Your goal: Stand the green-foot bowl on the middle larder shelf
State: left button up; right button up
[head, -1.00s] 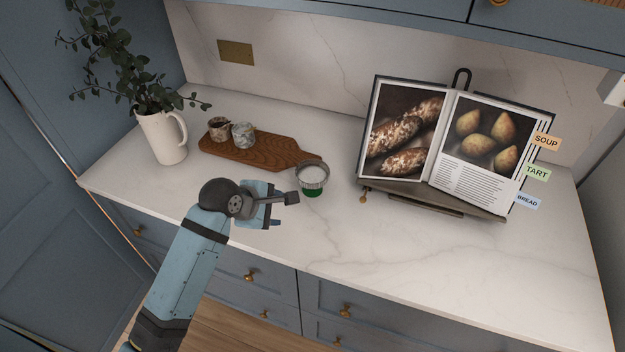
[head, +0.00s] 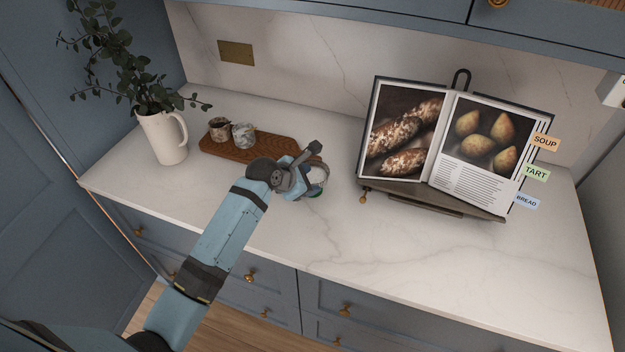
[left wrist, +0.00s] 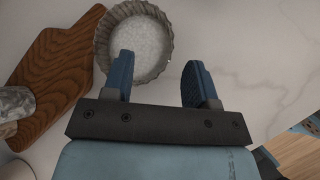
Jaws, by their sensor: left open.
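The green-foot bowl (head: 321,175) stands upright on the marble counter, just right of the wooden board's end. In the head view my left gripper (head: 311,165) is over it and hides most of it; a bit of the green foot shows below the rim. In the left wrist view the bowl (left wrist: 138,40) shows its grey fluted rim and pale inside. My left gripper is open and empty. Its left finger overlaps the bowl's near rim and its right finger is to the right of the bowl, apart from it in the picture. The middle larder shelf is not in view. My right gripper is not in view.
A wooden board (head: 262,151) with two small cups, one of them marbled (head: 243,134), lies left of the bowl. A white jug (head: 160,137) with leafy stems stands further left. An open cookbook (head: 437,140) on a stand is to the right. The counter's front right is clear.

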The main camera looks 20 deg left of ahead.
aim_at(318, 182)
pick_arm(q)
jog(key=x, duration=0.5)
grip_shut()
jog(key=shift+r, duration=0.15)
